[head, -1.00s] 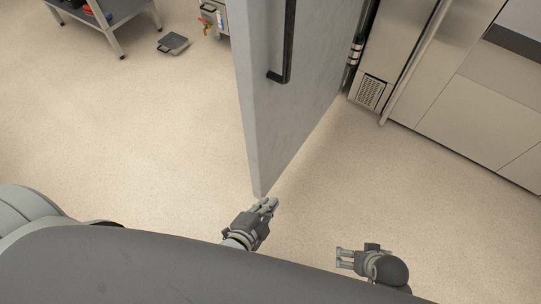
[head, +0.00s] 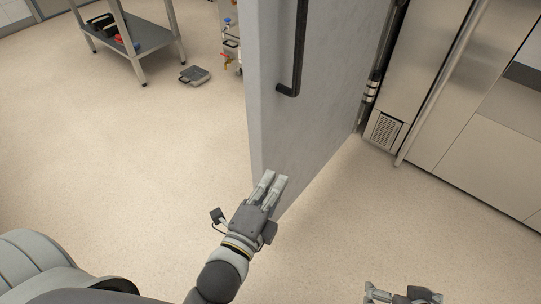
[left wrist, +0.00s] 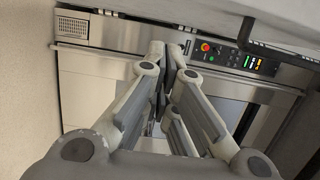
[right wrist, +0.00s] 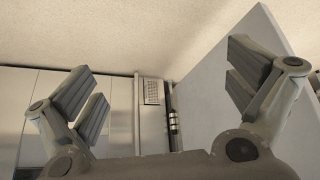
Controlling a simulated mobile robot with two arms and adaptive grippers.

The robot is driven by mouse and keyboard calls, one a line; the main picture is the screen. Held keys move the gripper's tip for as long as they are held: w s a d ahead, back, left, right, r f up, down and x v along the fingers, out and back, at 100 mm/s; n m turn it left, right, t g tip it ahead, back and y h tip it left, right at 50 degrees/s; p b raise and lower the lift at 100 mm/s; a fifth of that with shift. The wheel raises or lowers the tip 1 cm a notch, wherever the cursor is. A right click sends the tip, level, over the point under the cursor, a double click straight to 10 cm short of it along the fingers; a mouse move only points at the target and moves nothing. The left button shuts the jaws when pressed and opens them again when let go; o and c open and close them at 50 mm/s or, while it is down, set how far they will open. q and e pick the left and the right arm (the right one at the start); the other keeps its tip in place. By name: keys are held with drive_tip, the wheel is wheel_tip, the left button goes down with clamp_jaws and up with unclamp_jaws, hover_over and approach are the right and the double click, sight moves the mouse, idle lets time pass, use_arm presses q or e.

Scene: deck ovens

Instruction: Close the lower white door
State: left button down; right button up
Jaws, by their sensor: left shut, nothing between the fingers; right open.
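A tall pale grey-white door (head: 275,115) stands open in the head view, with a dark bar handle (head: 297,50) on its face. No separate lower door can be told apart. In the right wrist view the pale panel (right wrist: 215,80) at the right looks like this door. My left gripper (head: 274,180) is shut and empty, its fingers overlapping the door's lower part in the picture; contact cannot be told. Its fingers (left wrist: 178,58) are together in the left wrist view. My right gripper (head: 403,293) is open and empty at the bottom edge, right of the door.
Steel cabinets (head: 465,125) with a vent grille (head: 384,131) stand at the right. A shelf table (head: 145,40) and a grey flat object (head: 194,75) on the floor are at the upper left. A control panel (left wrist: 228,57) shows in the left wrist view. The left floor is clear.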

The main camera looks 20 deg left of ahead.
use_arm(q)
drive_tip(key=w+a+b, duration=0.1)
drive_tip(key=w+a, duration=0.2)
drive_tip(key=w, duration=0.4)
drive_tip(key=shift+w, duration=0.15)
use_arm(e)
drive_tip(key=w+a+r+t+y, duration=0.1)
drive_tip(key=w+a+r+t, duration=0.1)
drive_tip(key=w+r+t, duration=0.2)
drive_tip(key=shift+w+a, duration=0.2)
drive_tip(key=shift+w, duration=1.25)
use_arm(q)
drive_tip(key=shift+a, duration=0.2)
use_arm(e)
drive_tip(key=shift+s+f, duration=0.1)
